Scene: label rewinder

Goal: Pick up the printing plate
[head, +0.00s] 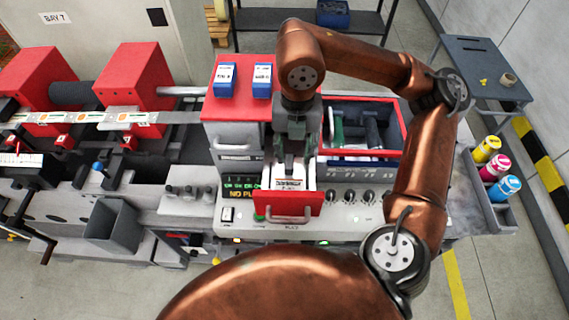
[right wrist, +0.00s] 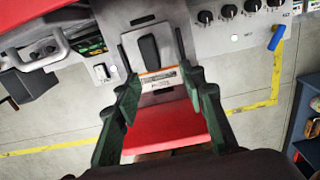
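The printing plate appears to be the pale, labelled piece (head: 291,184) in the red-fronted drawer (head: 289,205) of the machine. In the right wrist view its white and orange label strip (right wrist: 160,80) lies between my fingers, behind the red drawer front (right wrist: 165,130). A black raised block (right wrist: 149,52) stands just beyond it; I cannot tell whether it belongs to the plate. My right gripper (head: 290,165) points down over the drawer. My left gripper is not in view.
Blue boxes (head: 262,80) stand on the red-topped cabinet left of my arm. A red-rimmed bin (head: 405,128) lies right of the drawer. Knobs (head: 350,196) line the front panel. Ink bottles (head: 496,166) stand at the right end. Floor in front is clear.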

